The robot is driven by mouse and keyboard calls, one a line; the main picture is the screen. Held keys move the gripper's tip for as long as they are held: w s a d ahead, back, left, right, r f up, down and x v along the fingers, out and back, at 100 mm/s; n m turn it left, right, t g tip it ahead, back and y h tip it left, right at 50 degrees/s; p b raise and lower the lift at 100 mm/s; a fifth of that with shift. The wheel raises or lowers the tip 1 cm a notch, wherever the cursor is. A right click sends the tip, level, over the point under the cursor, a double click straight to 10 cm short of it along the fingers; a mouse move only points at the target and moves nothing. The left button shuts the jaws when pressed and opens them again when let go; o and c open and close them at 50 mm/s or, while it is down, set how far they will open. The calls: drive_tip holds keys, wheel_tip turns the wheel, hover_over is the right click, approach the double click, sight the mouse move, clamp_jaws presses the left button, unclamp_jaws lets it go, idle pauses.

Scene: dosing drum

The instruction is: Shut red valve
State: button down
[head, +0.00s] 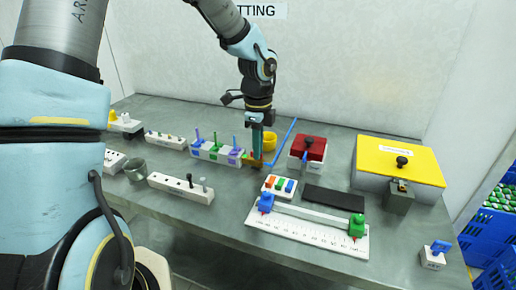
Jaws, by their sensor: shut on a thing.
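The red valve (250,162), reddish-orange, is at the right end of this row, directly below my gripper (257,153). My gripper points straight down and is shut on the red valve's lever. The fingers hide most of the lever, so its angle cannot be told.
A red-topped box (308,149) stands to the right, and a yellow-lidded box (400,163) farther right. A ruler board (305,233) with blue and green sliders lies in front.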

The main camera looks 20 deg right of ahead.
drive_tip(key=shift+n, duration=0.3)
drive_tip(key=n, duration=0.3)
drive_tip(key=shift+d+n, duration=0.1)
drive_tip(key=shift+n, duration=0.2)
drive_tip(key=shift+w+n+b, duration=0.15)
drive_tip(key=shift+n+b, duration=0.2)
drive_tip(key=shift+n, duration=1.95)
drive_tip(key=c, duration=1)
unclamp_jaws()
drive_tip(key=shift+r, duration=0.1)
wheel_tip(320, 180, up, 11)
drive_tip(key=b, duration=0.1)
